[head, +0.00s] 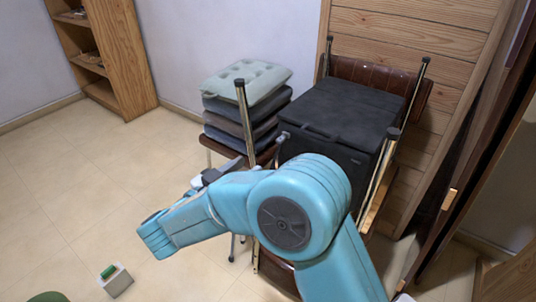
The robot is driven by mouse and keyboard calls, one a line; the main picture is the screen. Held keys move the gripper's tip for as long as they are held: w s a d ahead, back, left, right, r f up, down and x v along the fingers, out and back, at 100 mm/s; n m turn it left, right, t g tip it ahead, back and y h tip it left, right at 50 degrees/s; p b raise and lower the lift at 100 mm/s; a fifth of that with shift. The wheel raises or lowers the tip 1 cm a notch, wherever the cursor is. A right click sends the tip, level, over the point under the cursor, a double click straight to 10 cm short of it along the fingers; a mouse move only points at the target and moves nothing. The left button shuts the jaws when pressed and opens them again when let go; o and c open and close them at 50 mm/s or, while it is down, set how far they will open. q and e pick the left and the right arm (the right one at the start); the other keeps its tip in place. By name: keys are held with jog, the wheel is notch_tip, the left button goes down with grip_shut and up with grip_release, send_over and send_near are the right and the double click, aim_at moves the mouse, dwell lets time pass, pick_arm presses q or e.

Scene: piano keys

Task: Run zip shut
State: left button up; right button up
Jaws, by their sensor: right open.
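A black boxy bag (345,112) with a flat lid and a dark handle stands on the seat of a metal-legged chair, right of centre. Its zip slider and zip line are too small to make out. My right gripper (240,162) is mostly hidden behind my blue right arm; grey parts of it show left of the bag's near corner. It is open, and I see nothing held in it. I cannot tell whether it touches the bag. My left gripper is not in view.
Stacked cushions (247,85) lie on a chair left of the bag. Upright chair legs (245,120) rise around both. A wooden panel (420,45) stands behind, a shelf (110,50) at back left.

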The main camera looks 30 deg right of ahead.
aim_at(278, 141)
jog(key=shift+t, duration=0.5)
jog(key=b+x, duration=0.2)
jog(key=x, duration=0.2)
jog(key=f+b+x, duration=0.1)
jog(key=b+x, duration=0.1)
jog(key=x, duration=0.2)
jog(key=b+x, duration=0.2)
jog(key=x, duration=0.2)
jog(key=shift+w+d+f, duration=0.25)
jog(key=shift+w+f, duration=0.15)
jog(key=shift+w, duration=0.05)
jog(key=shift+w+d+r, duration=0.1)
jog(key=shift+w+d, duration=0.1)
jog(key=shift+d, duration=0.25)
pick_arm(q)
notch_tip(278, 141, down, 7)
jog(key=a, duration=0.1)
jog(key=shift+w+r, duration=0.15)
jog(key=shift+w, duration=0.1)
pick_arm(e)
grip_shut()
